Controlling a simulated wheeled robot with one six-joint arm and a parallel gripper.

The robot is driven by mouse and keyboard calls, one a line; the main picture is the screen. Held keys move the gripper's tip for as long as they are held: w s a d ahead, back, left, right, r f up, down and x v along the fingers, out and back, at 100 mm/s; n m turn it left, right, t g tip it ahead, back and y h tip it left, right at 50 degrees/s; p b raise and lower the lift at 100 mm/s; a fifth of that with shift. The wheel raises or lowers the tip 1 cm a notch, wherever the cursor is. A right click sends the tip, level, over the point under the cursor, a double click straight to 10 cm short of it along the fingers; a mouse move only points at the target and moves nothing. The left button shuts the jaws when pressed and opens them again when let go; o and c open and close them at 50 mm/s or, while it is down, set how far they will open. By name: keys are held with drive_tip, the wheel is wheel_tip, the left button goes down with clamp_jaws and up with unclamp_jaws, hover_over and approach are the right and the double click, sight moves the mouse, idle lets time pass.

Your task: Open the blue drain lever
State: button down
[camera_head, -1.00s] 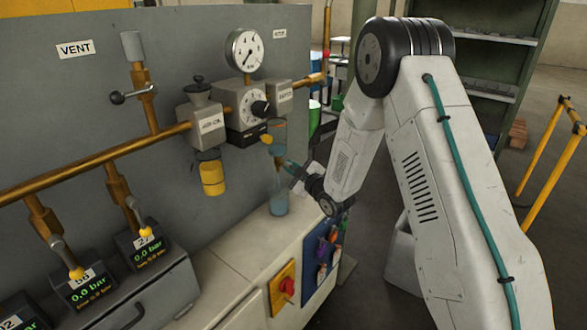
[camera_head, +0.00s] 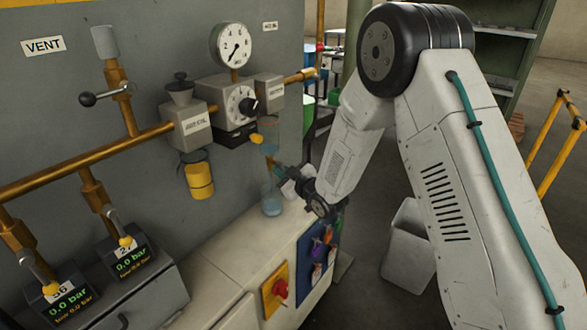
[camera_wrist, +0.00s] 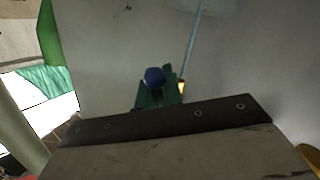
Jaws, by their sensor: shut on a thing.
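The blue drain lever's round knob (camera_wrist: 154,77) shows in the wrist view, between the green fingertips of my gripper (camera_wrist: 159,93). My gripper is shut on it. In the head view my gripper (camera_head: 280,173) is beside the lower end of the clear filter bowl (camera_head: 268,138), and the lever is too small to make out there. A thin pale blue streak (camera_head: 270,164) runs from below the bowl to a clear beaker (camera_head: 271,203) with bluish liquid on the bench. A pale blue line (camera_wrist: 193,40) also crosses the wrist view.
A round gauge (camera_head: 234,45), a regulator with a black knob (camera_head: 240,104) and a yellow bowl (camera_head: 200,181) are left of my arm. A red switch (camera_head: 279,290) is on the cabinet front. Yellow rails (camera_head: 551,145) stand at right.

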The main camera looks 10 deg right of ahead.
drive_tip(key=shift+s+d+f+h, duration=0.2)
drive_tip(key=shift+d+f+h, duration=0.1)
drive_tip(key=shift+f, duration=0.15)
drive_tip(key=c, duration=1.5)
unclamp_jaws()
drive_tip(key=shift+d, duration=0.1)
drive_tip(key=shift+c, duration=0.2)
drive_tip(key=v, duration=0.7)
drive_tip(key=shift+s+r, duration=0.2)
drive_tip(key=shift+s, duration=0.05)
